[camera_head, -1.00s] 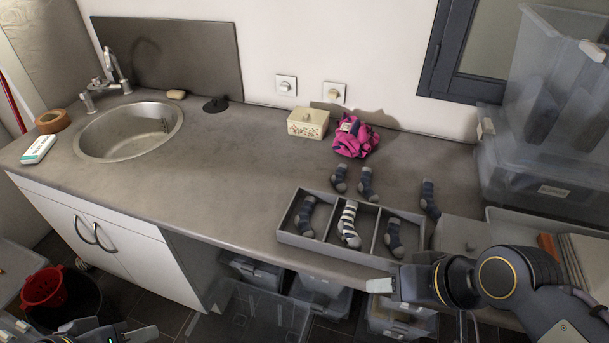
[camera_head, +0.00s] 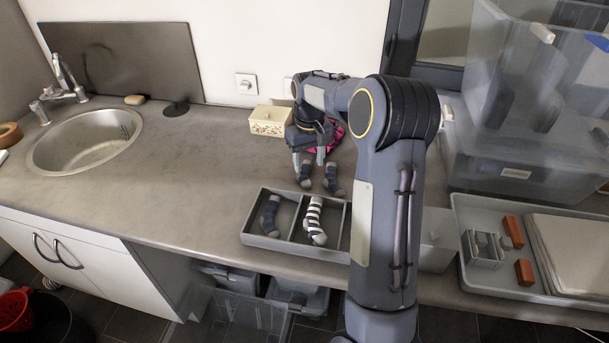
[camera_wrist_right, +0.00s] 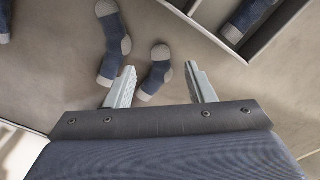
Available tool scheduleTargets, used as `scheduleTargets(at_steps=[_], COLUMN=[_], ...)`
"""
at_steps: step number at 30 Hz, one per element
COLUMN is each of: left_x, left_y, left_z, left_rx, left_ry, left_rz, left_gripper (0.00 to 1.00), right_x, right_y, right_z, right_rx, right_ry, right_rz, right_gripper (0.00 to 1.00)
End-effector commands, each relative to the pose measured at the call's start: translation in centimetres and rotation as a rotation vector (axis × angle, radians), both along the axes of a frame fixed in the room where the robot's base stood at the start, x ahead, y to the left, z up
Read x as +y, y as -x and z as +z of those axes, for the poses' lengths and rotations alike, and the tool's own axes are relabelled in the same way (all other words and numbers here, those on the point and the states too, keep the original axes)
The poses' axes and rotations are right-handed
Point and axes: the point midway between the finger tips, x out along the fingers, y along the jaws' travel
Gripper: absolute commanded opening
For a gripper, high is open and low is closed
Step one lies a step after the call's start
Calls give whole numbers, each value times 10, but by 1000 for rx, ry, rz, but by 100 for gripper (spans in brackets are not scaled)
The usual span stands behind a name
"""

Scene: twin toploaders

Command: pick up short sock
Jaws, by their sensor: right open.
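Two grey-blue socks lie loose on the counter behind the divided tray. The shorter sock (camera_head: 305,173) is the left one in the head view and also shows in the right wrist view (camera_wrist_right: 156,72). The longer sock (camera_head: 333,181) lies just to its right and appears left of it in the wrist view (camera_wrist_right: 112,42). My right gripper (camera_head: 308,163) is open and empty, pointing down above the shorter sock. In the wrist view the shorter sock lies between the lines of its fingers (camera_wrist_right: 160,76). My left gripper is out of view.
The divided tray (camera_head: 246,238) holds a dark sock and a striped sock; my arm hides its right part. A floral box (camera_head: 268,121) and pink cloth (camera_head: 337,133) are behind. Another sock shows at the wrist view's left edge (camera_wrist_right: 4,22). Counter left of the tray is clear.

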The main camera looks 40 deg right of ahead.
Motion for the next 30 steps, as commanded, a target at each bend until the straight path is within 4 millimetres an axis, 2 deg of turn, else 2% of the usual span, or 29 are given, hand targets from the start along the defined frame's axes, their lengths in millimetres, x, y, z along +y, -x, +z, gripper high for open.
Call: scheduleTargets(at_steps=[11, 18, 27, 30], left_x=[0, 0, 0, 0], left_y=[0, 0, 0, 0], left_z=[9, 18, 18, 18], left_rx=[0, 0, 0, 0], left_ry=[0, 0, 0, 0], left_rz=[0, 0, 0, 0], left_gripper=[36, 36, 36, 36], right_x=[-2, -1, -1, -1], right_y=[-5, -8, -8, -8], right_z=[-40, -74, -81, -80], right_rx=[11, 10, 6, 6], right_ry=[3, 4, 5, 5], right_rz=[0, 0, 0, 0], right_gripper=[49, 49, 49, 37])
